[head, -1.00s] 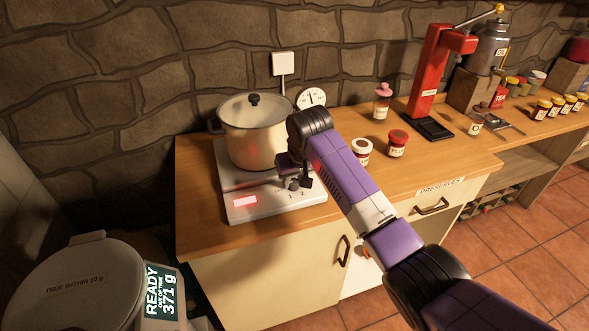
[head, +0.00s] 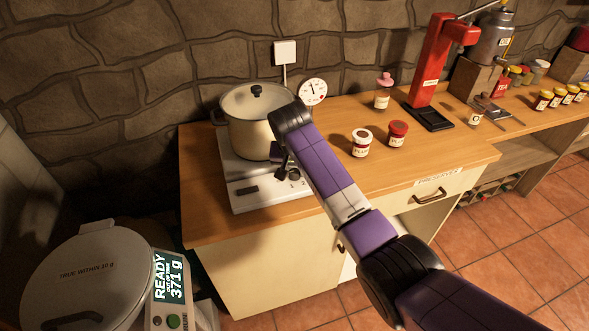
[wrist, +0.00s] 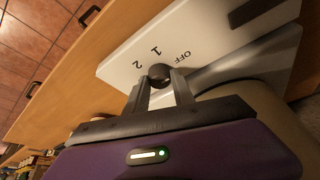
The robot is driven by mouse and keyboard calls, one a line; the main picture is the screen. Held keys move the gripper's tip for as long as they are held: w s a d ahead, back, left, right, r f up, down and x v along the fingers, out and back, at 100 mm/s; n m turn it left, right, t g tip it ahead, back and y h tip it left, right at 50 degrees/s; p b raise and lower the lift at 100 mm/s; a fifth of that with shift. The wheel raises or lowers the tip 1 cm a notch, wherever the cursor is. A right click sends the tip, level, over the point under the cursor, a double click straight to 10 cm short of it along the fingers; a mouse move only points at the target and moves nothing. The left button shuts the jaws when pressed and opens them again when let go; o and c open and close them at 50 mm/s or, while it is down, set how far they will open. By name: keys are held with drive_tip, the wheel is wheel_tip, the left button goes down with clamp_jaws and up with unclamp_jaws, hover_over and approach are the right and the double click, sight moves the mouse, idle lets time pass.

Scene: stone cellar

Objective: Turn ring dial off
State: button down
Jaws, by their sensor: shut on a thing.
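The dial (wrist: 159,72) is a small dark round knob on the pale front panel of a hotplate (wrist: 130,58). OFF, 1 and 2 are printed around it in the wrist view. My gripper (wrist: 160,84) is shut on the dial, one finger on each side. I cannot make out which mark the dial points to. In the head view the hotplate (head: 262,196) stands on the wooden counter, and its small display (head: 247,191) is dark. My gripper (head: 282,168) partly hides the dial there.
A lidded cream pot (head: 240,125) stands on the hotplate behind my gripper. A round lidded scale (head: 95,280) is at lower left.

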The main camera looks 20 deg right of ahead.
drive_tip(key=c, duration=1.1)
unclamp_jaws()
drive_tip(key=v, duration=0.7)
drive_tip(key=shift+s+r+b, duration=0.15)
drive_tip(key=shift+r+b, duration=0.15)
drive_tip(key=shift+r, duration=0.05)
